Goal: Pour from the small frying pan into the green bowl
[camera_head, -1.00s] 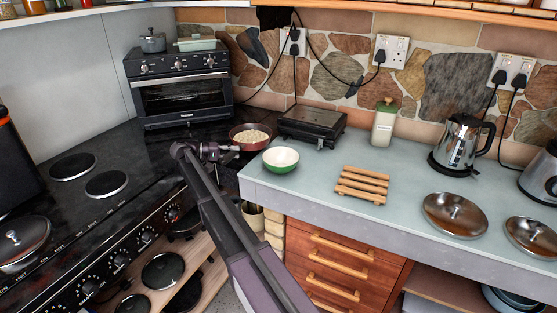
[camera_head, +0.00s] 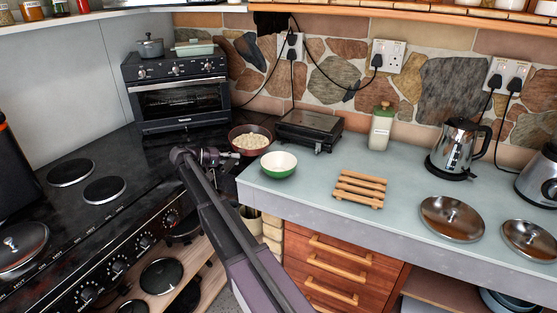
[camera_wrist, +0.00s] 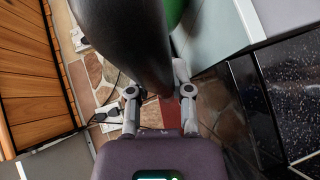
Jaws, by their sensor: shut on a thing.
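The small frying pan (camera_head: 236,148) is dark reddish and holds pale, lumpy contents (camera_head: 251,141). It is raised just behind and left of the green bowl, tilted towards the camera. The green bowl (camera_head: 279,170) stands upright on the counter's left corner; its white inside looks empty. My gripper (camera_head: 220,157) is shut on the pan's handle, left of the bowl. In the wrist view, the pan's dark body (camera_wrist: 120,45) rises between my gripper's fingers (camera_wrist: 158,95) and hides much of the scene. A sliver of the green bowl (camera_wrist: 176,12) shows beyond it.
A black grill (camera_head: 310,130) stands behind the bowl, and a wooden rack (camera_head: 360,188) lies to its right. A bottle (camera_head: 381,128), a kettle (camera_head: 458,148) and metal lids (camera_head: 452,219) are farther right. A toaster oven (camera_head: 180,95) stands back left.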

